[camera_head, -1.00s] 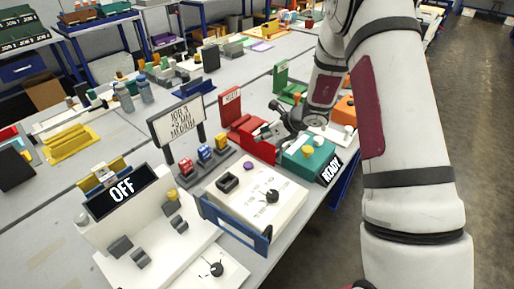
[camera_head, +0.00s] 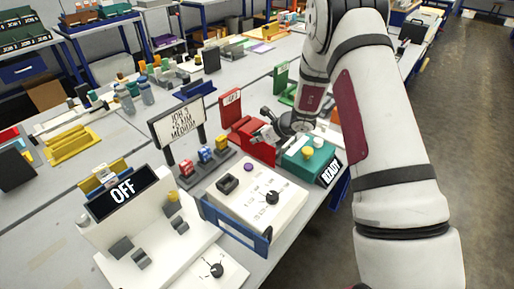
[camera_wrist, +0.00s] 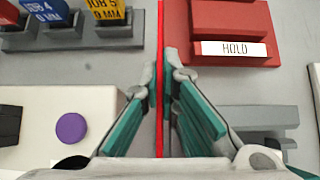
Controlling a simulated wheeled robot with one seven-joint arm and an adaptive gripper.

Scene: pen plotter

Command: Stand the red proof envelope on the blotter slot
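The red proof envelope (camera_wrist: 160,110) shows edge-on as a thin upright red line in the wrist view. My gripper (camera_wrist: 164,78) has its fingertips close on either side of it and appears shut on it. In the head view, my gripper (camera_head: 268,122) is at the red pieces; a red face (camera_head: 256,148) below it seems to be the envelope, its lower edge partly hidden. A red stand marked HOLD (camera_wrist: 230,20) is just right of the envelope in the wrist view. I cannot tell for sure which fixture is the blotter slot; a grey stepped block (camera_wrist: 262,117) lies right of my fingers.
The white plotter panel (camera_head: 285,210) with a purple button and dial is in front. Coloured job blocks (camera_head: 204,154) stand left of the envelope. A teal READY box (camera_head: 309,160) is close on the right. A green stand (camera_head: 281,78) is behind.

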